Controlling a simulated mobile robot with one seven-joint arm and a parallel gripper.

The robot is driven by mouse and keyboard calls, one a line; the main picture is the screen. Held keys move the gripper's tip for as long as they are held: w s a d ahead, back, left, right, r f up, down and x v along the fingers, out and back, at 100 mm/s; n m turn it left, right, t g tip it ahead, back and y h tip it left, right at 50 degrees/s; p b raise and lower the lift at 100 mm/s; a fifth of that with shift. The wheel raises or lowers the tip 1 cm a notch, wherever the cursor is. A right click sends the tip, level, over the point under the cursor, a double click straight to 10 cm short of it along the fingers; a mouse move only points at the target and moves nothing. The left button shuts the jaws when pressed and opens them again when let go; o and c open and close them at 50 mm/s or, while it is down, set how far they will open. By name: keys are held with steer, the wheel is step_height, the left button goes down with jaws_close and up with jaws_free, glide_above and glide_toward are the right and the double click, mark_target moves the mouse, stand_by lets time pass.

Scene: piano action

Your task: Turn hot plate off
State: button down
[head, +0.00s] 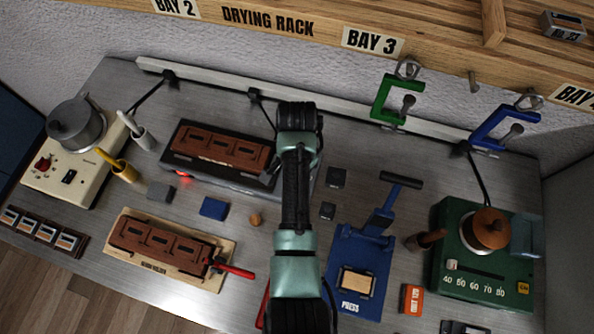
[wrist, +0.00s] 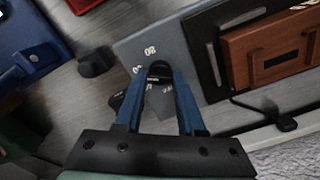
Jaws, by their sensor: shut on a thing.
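The hot plate is the grey unit (head: 236,189) in the middle of the bench in the head view, with a dark top and a brown mould (head: 217,148) on it. A red light (head: 184,174) glows at its front left. In the wrist view its grey panel (wrist: 150,45) carries white numbers, partly covered. My gripper (wrist: 161,78) has its blue fingers shut on a black knob (wrist: 160,72) on that panel. In the head view my arm hides the fingers and the knob.
A cream heater with a pot (head: 76,123) stands left and a green unit (head: 453,245) right. A blue press (head: 345,252) and small dark blocks (head: 336,178) lie near my arm. Clamps (head: 397,98) hang at the back. A second brown mould (head: 163,250) lies in front.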

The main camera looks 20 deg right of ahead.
steer(key=shift+n, duration=0.3)
steer(key=shift+r+n+p, duration=0.1)
steer(key=shift+n+p, duration=0.6)
steer(key=shift+n, duration=0.1)
steer(key=n+p, duration=0.1)
steer(key=n, duration=0.2)
steer(key=shift+n, duration=0.3)
steer(key=n+p, duration=0.2)
steer(key=n, duration=0.4)
steer(key=n+p, duration=0.1)
steer(key=n, duration=0.5)
steer(key=shift+n, duration=0.4)
steer(key=n, duration=0.5)
steer(key=shift+w+p, duration=0.1)
steer(key=shift+p, duration=0.25)
steer(key=shift+n, duration=0.3)
steer(key=c, duration=0.5)
jaws_free()
